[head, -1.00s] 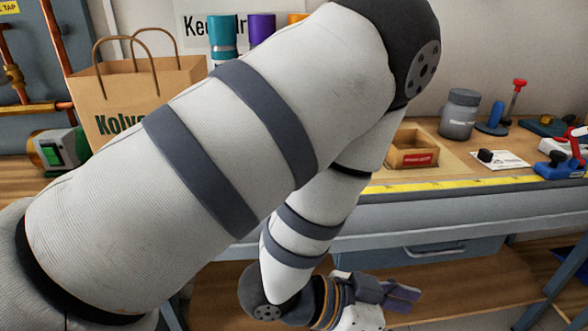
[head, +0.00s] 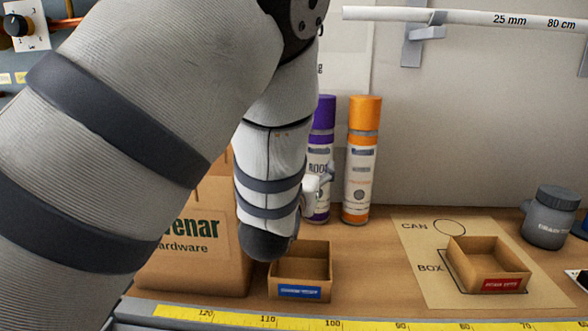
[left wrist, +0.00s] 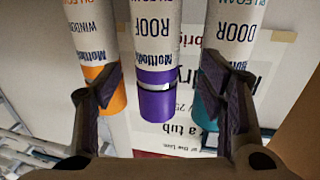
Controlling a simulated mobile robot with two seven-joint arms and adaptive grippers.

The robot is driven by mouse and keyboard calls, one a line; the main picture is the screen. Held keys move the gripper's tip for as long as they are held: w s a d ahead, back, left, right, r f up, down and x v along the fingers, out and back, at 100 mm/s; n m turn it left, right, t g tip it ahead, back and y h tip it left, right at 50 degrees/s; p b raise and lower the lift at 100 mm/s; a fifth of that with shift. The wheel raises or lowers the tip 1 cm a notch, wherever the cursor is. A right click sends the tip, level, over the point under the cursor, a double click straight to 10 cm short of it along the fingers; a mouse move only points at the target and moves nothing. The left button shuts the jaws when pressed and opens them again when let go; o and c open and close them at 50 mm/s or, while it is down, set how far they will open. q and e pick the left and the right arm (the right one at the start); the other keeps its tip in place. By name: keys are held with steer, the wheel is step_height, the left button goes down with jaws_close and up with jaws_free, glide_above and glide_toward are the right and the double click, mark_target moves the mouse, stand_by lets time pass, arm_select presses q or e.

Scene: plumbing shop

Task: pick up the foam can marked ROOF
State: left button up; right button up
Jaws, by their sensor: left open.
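The foam can marked ROOF has a purple cap and a white body. In the head view the can (head: 322,115) stands upright at the back of the bench, partly hidden by my left arm. In the left wrist view the ROOF can (left wrist: 155,55) is in the middle, its purple cap towards the bottom of the picture. My left gripper (left wrist: 160,98) is open, one finger on each side of the purple cap; I cannot tell whether either touches it. In the head view this gripper is mostly hidden behind my forearm. My right gripper is not in view.
An orange-capped WINDOW can (head: 361,165) and a teal-capped DOOR can (left wrist: 232,45) flank the ROOF can, near the fingers. A paper bag (head: 195,265) stands left. A blue-labelled box (head: 300,291) sits in front; a red-labelled box (head: 490,270) lies on a marked board (head: 415,245).

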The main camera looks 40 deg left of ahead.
mark_target(319, 148)
arm_select(q)
steer(key=x, duration=1)
steer(key=shift+w+d, duration=0.25)
steer(key=shift+w, duration=0.05)
steer(key=shift+r, duration=0.15)
steer(key=shift+c, duration=0.6)
jaws_close()
steer(key=shift+r, duration=0.15)
